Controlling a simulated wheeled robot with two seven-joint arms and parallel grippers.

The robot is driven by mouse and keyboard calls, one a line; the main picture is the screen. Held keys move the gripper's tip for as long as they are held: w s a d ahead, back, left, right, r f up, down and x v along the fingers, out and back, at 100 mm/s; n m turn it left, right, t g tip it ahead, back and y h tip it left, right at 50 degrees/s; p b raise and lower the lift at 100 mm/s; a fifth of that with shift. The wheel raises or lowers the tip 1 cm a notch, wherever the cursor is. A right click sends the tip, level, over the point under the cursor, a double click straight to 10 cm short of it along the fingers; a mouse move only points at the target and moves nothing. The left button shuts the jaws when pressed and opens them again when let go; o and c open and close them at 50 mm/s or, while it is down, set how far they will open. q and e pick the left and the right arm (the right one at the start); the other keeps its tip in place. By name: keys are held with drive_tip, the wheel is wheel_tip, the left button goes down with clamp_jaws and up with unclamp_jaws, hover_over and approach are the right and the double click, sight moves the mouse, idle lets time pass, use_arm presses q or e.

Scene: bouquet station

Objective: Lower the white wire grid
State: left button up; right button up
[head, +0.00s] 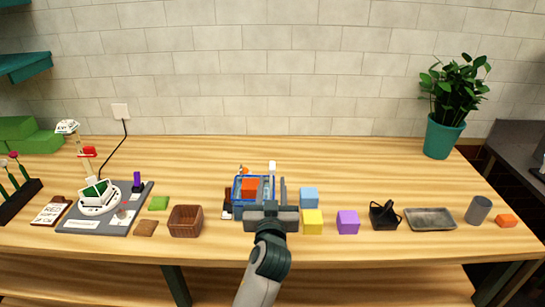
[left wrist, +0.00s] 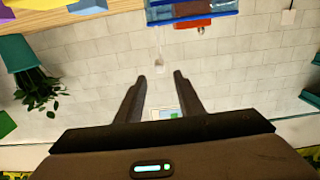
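No white wire grid can be made out for certain. On the grey mat (head: 75,221) at the left of the table stands a round white base with a white-framed piece (head: 97,194) showing green inside. Above it a red piece (head: 87,152) and a white, dark-marked piece (head: 68,127) sit on a thin upright. My left gripper (head: 270,186) is at the table's middle, far right of that mat, in front of a blue crate (head: 238,210). In the left wrist view its fingers (left wrist: 160,80) are apart with nothing between them. My right gripper is not in view.
To the right are blue, yellow (head: 313,222) and purple blocks (head: 347,222), a metal tray (head: 430,219) and a grey cylinder (head: 478,210). The table's back strip is mostly clear.

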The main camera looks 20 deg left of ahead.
sight(273, 162)
use_arm(q)
drive_tip(key=p+x, duration=0.3)
drive_tip(key=x, duration=1)
drive_tip(key=shift+c, duration=0.3)
drive_tip(key=shift+f, duration=0.1)
clamp_jaws()
